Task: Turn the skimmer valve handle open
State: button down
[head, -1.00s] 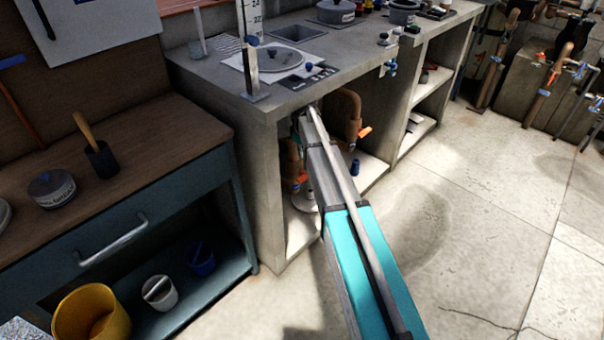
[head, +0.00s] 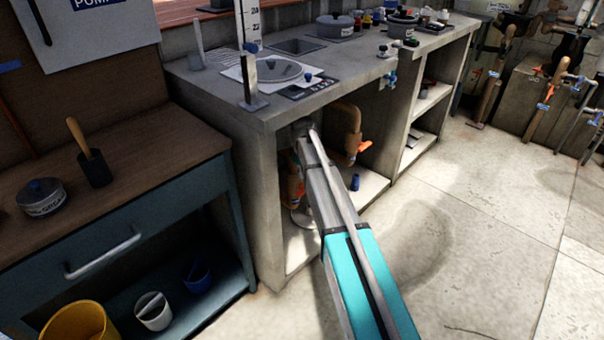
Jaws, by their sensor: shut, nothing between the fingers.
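Under the concrete counter (head: 259,143), a brown pipe (head: 348,132) with an orange lever handle (head: 364,147) stands in the open bay. Another brown pipe with orange parts (head: 295,190) shows at the bay's left, partly hidden by my arm. No readable label shows which one is the skimmer valve. My arm reaches from the bottom of the picture into this bay, between the two pipes. Its far end is at the bay's upper left, under the counter edge. My gripper's fingers cannot be made out; the arm and the shade under the counter hide them.
The counter's side wall (head: 262,215) stands close left of my arm. A small blue object (head: 355,183) is on the bay floor. A blue workbench (head: 150,215) stands at left, with a yellow bucket (head: 80,325) below. The pale floor (head: 480,230) at right is open.

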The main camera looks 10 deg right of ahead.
aim_at(301, 190)
jog(key=shift+f+b, duration=2.8)
jog(key=shift+f, duration=0.35)
